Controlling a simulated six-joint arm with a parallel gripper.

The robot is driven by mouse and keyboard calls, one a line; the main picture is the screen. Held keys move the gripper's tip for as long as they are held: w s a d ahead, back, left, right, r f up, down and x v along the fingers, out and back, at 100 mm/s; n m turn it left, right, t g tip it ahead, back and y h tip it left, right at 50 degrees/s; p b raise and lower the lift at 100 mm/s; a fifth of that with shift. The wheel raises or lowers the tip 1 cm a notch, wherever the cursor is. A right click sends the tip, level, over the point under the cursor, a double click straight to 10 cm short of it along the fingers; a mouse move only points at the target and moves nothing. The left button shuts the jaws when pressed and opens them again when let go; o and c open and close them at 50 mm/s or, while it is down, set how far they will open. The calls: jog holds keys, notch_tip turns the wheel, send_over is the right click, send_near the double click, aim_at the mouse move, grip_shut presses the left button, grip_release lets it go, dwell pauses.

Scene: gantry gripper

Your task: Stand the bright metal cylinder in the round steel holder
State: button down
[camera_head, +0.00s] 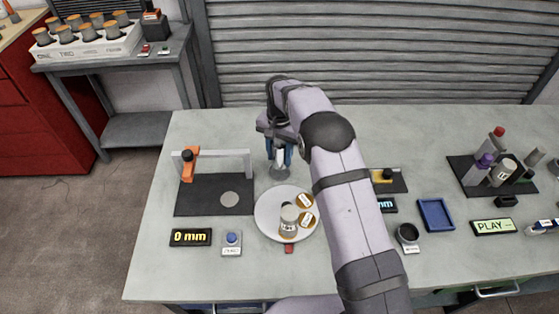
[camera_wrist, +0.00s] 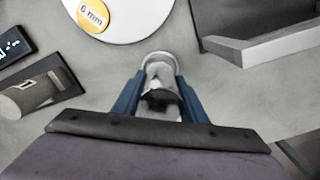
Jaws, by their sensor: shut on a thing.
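My gripper (camera_head: 280,152) points down over the back middle of the table, and its blue fingers are closed on the bright metal cylinder (camera_head: 280,158). The cylinder is upright between the fingertips. In the wrist view, my gripper (camera_wrist: 160,85) has one blue finger on each side of the cylinder (camera_wrist: 158,74). The round steel holder (camera_head: 279,173) is directly below the cylinder on the table; its rim (camera_wrist: 152,56) shows just past the cylinder in the wrist view. I cannot tell whether the cylinder's lower end is inside the holder or just above it.
A round white plate (camera_head: 266,222) with a grey cylinder and orange-topped discs is in front of the holder. A dark mat (camera_head: 205,206) with a small gantry (camera_head: 215,154) is to the left. A black-and-yellow block (camera_head: 388,178) is to the right, beyond my arm.

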aim_at(280, 144)
jog(key=shift+f+p, duration=0.4)
jog(key=shift+f, duration=1.1)
jog(key=shift+f, duration=0.15)
jog(key=c, duration=1.1)
grip_release()
notch_tip(280, 144, up, 12)
jog(key=b, duration=0.3)
